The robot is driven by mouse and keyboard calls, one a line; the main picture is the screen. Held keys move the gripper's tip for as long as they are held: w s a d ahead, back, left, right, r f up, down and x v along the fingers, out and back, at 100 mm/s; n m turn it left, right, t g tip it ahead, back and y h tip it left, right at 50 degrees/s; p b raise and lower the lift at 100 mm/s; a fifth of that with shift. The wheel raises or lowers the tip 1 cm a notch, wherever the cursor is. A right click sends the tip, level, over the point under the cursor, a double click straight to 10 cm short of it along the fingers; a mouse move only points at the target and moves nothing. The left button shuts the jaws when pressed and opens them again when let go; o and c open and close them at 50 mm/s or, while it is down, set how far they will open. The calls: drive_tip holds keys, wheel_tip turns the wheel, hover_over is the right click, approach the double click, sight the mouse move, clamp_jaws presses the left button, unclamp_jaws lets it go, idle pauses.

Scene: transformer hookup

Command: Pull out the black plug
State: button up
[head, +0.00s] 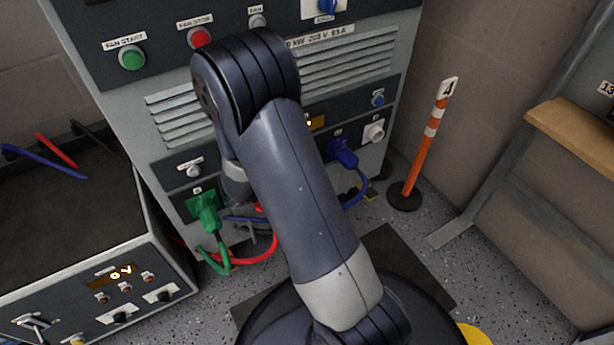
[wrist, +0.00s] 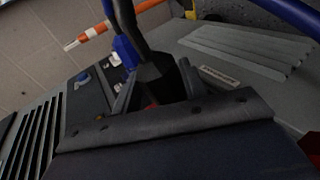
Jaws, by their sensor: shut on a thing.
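The black plug (wrist: 154,72) shows in the wrist view between the two fingers of my gripper (wrist: 157,82), which is shut on it. A dark cable runs from the plug up to the top edge of that view. I cannot tell whether the plug is seated in its socket, since the gripper body hides its lower part. In the head view my arm covers the black plug and most of the gripper, low in front of the cabinet panel.
A green plug (head: 205,208) is left of my arm and a blue plug (head: 343,152) right of it; the blue one also shows in the wrist view (wrist: 125,52). Red cable (head: 262,250) hangs below. An orange-white post (head: 428,145) stands right. A workbench unit (head: 120,285) is left.

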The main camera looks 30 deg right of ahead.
drive_tip(key=shift+s+a+f, duration=0.15)
drive_tip(key=shift+s+f, duration=0.15)
drive_tip(key=shift+f, duration=0.25)
clamp_jaws()
drive_tip(key=shift+s, duration=1.2)
drive_tip(key=shift+s, duration=0.15)
drive_tip(key=shift+r, duration=0.2)
drive_tip(key=shift+s+d, duration=0.2)
drive_tip(key=shift+s, duration=2.3)
